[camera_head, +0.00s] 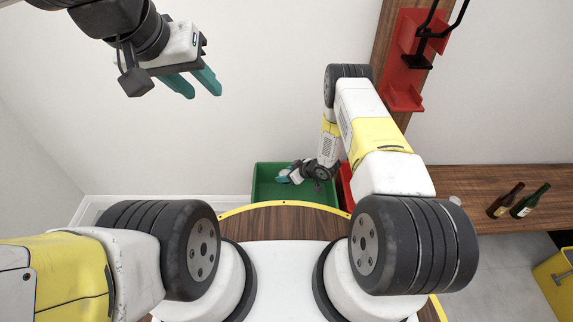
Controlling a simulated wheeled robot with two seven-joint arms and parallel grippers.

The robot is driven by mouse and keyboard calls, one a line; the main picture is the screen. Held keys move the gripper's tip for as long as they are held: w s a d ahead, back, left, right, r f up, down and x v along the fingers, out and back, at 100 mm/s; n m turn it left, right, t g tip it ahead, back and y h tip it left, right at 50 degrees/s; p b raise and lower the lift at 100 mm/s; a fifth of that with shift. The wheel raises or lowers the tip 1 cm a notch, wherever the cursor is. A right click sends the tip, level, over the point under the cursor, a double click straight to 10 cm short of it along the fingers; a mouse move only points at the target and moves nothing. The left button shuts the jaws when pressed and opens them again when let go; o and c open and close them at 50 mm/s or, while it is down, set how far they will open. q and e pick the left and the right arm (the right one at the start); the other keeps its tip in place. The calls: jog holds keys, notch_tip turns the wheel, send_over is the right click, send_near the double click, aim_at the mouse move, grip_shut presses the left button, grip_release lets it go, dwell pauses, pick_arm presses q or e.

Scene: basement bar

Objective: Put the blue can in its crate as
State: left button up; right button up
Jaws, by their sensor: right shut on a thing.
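A green crate (262,190) stands on the floor beyond my base, near the wall. My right gripper (283,178) reaches down over the green crate, its teal fingers within the crate's outline. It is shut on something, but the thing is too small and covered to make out. I cannot pick out the blue can for certain. How high the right gripper is above the crate's floor is unclear. My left gripper (204,95) is raised at the upper left, open and empty, its two teal fingers apart.
A red crate (346,185) stands right of the green one, mostly hidden by my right arm. A wooden counter (470,180) at the right holds a brown bottle (506,201) and a green bottle (530,201). A yellow crate (553,282) is at the lower right. A red wall rack (402,65) hangs above.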

notch_tip(320, 180, down, 10)
jog(key=shift+r, duration=0.25)
jog(key=shift+f, duration=0.2)
jog(key=shift+f, duration=0.3)
jog(key=o, duration=0.7)
